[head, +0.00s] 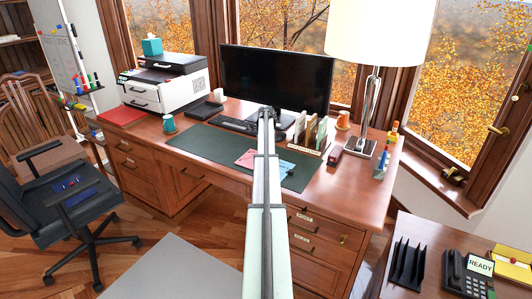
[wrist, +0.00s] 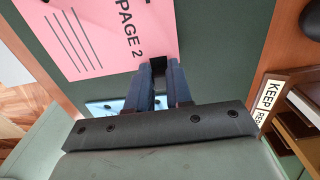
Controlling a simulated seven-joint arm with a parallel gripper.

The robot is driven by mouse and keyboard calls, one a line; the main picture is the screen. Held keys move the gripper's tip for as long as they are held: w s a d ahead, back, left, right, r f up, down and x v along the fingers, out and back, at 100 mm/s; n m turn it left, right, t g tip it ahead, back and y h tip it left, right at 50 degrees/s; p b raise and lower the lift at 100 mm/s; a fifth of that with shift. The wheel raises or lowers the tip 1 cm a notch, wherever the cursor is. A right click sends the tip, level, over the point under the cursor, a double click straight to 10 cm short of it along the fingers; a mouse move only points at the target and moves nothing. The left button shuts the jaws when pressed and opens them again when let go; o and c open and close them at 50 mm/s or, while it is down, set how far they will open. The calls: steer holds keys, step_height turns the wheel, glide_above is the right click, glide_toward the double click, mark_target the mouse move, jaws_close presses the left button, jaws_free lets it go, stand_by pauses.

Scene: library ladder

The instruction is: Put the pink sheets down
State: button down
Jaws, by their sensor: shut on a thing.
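The pink sheets (wrist: 95,35) show in the wrist view with "PAGE 2" and several printed lines on top. They also show in the head view (head: 245,158), left of my arm over the green desk mat (head: 212,150). My gripper (wrist: 160,68) is shut on the edge of the pink sheets, with its dark fingers at their corner. In the head view my arm hides the fingertips. I cannot tell how far the sheets are above the mat. A light blue sheet (head: 284,168) lies on the mat to the right of my arm.
A sorter (head: 310,136) labelled "KEEP" (wrist: 268,96) stands right of the mat. A red folder (head: 122,116) lies at the desk's left end. A monitor (head: 276,78), keyboard (head: 238,125) and lamp (head: 372,90) stand at the back. The mat's left part is clear.

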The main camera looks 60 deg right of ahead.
steer(key=shift+f, duration=0.1)
steer(key=c, duration=1)
jaws_free()
step_height(320, 180, up, 12)
steer(key=shift+r, duration=0.1)
